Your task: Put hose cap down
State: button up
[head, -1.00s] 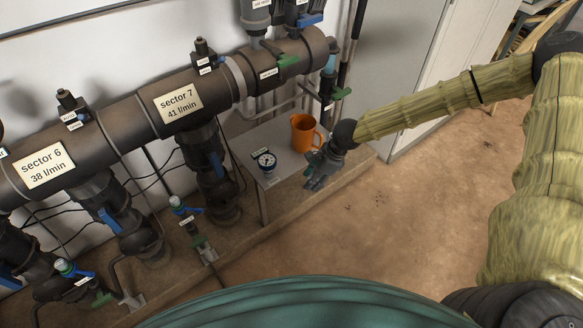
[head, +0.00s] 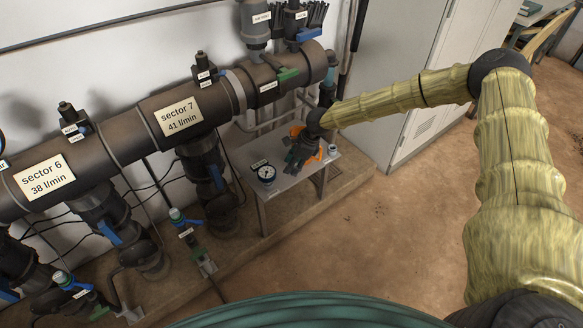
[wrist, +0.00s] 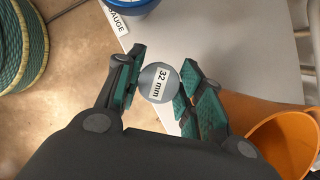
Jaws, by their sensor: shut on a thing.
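The hose cap (wrist: 158,83) is a grey disc with a "32 mm" label, seen from above in the wrist view. My gripper (wrist: 160,84) is shut on it, one green-padded finger on each side. In the head view my gripper (head: 296,166) is low over the small grey table (head: 278,199), between the gauge and the orange mug; the cap is hidden there by the fingers. I cannot tell whether the cap touches the tabletop.
The orange mug (wrist: 288,138) is close beside my right finger in the wrist view. The gauge (head: 266,173) stands at the table's left front. A small pale, blue-topped item (head: 332,150) is by the right edge. Bare tabletop (wrist: 235,45) lies between. The manifold pipe (head: 180,115) runs behind.

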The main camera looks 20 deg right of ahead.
jog(key=shift+w+a, duration=0.2)
jog(key=shift+w, duration=0.6)
notch_tip(320, 180, down, 4)
jog(key=shift+d+r+p, duration=0.1)
jog(key=shift+r+p, duration=0.1)
jog(key=shift+p, duration=0.1)
jog(key=shift+s, duration=0.1)
jog(key=shift+f+b, duration=0.4)
jog(key=shift+f, duration=0.2)
jog(key=o, duration=1)
